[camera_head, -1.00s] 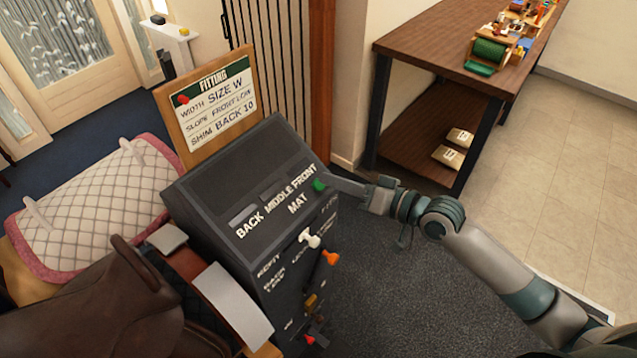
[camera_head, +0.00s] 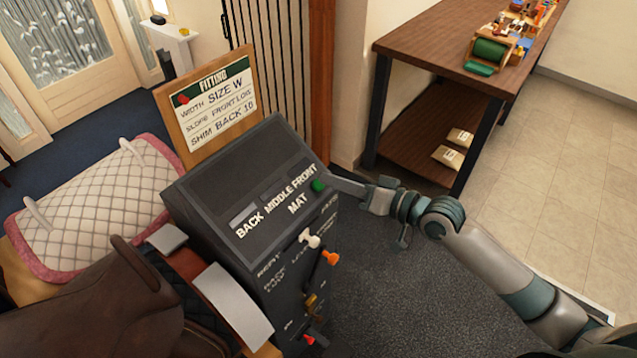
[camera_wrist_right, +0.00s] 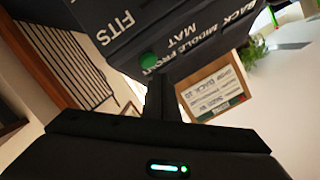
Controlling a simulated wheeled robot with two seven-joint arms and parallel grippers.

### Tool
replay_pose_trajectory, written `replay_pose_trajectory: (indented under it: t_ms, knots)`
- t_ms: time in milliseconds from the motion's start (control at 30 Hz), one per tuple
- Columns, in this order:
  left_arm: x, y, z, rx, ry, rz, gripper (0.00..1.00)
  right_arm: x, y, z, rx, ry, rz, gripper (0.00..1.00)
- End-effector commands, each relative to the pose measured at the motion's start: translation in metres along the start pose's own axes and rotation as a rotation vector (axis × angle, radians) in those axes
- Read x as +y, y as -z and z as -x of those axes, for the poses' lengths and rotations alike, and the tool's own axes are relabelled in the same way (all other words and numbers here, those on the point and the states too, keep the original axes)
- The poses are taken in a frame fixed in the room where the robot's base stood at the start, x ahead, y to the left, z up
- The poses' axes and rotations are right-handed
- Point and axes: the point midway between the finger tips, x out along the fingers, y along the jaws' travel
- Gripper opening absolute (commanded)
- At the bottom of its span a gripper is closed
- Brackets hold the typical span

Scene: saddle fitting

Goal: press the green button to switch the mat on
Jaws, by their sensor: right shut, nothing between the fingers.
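The green button (camera_head: 318,186) sits at the right edge of a dark console's (camera_head: 230,180) sloped top, beside the word MAT. My right gripper (camera_head: 335,182) is shut and empty, with its fingertips right at the button's right side. I cannot tell whether they touch it. In the right wrist view the green button (camera_wrist_right: 149,60) shows just beyond the tip of the shut fingers (camera_wrist_right: 158,85). Small slots lie above the labels BACK, MIDDLE and FRONT. The mat cannot be made out for certain. My left gripper is not in view.
White, orange and red knobs (camera_head: 331,258) stick out of the console's right face, below my right gripper. A fitting board (camera_head: 215,103) stands behind the console. A brown saddle (camera_head: 90,310) and quilted pad (camera_head: 95,205) lie left. A wooden table (camera_head: 440,45) stands at the back right.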

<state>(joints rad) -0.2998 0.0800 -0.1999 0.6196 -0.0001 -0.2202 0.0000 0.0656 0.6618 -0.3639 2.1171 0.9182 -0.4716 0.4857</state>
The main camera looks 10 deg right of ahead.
Motion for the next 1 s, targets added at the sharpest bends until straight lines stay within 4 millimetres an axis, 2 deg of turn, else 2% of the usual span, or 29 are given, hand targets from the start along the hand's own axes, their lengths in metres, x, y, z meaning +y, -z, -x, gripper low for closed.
replay_pose_trajectory:
  t_ms: [1000]
  knots:
    - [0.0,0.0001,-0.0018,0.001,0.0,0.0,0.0,0.0043,-0.0043,-0.0063,0.0,0.0,0.0,0.0]
